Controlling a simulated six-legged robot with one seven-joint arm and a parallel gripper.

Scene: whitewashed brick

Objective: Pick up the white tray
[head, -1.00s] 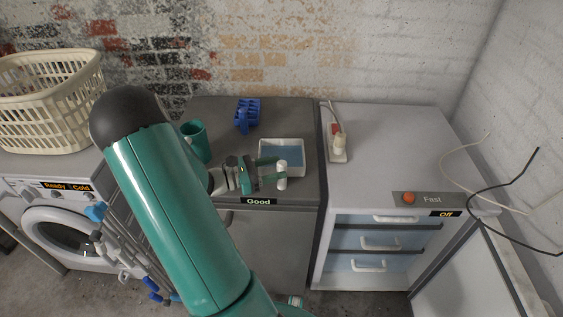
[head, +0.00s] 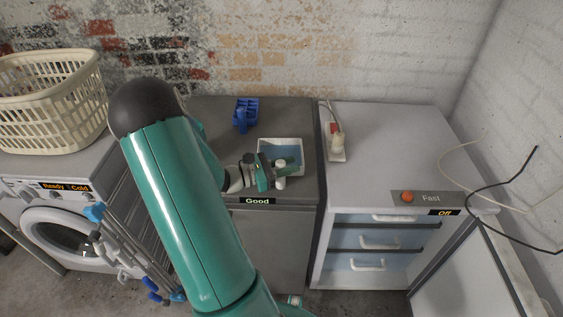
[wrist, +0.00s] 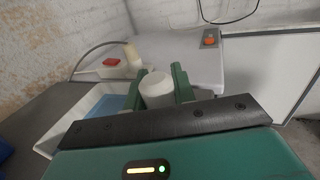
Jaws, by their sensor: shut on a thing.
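A white tray with a blue inside (head: 300,150) lies on the grey cabinet top, near its front edge. It shows partly in the wrist view (wrist: 50,143), at the left behind my gripper. A white cylinder (head: 281,182) stands at the tray's front side; I cannot tell if it is inside the tray. My gripper (head: 281,166) is shut on this cylinder. In the wrist view, its green fingers (wrist: 158,86) flank the white cylinder (wrist: 157,92). The gripper body hides the tray's front left part.
A blue rack (head: 246,113) stands behind the tray. A narrow white holder (head: 338,156) with a bottle and a red item lies on the white freezer (head: 390,140) at right. The freezer door (head: 462,275) stands open. A laundry basket (head: 50,100) is at left.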

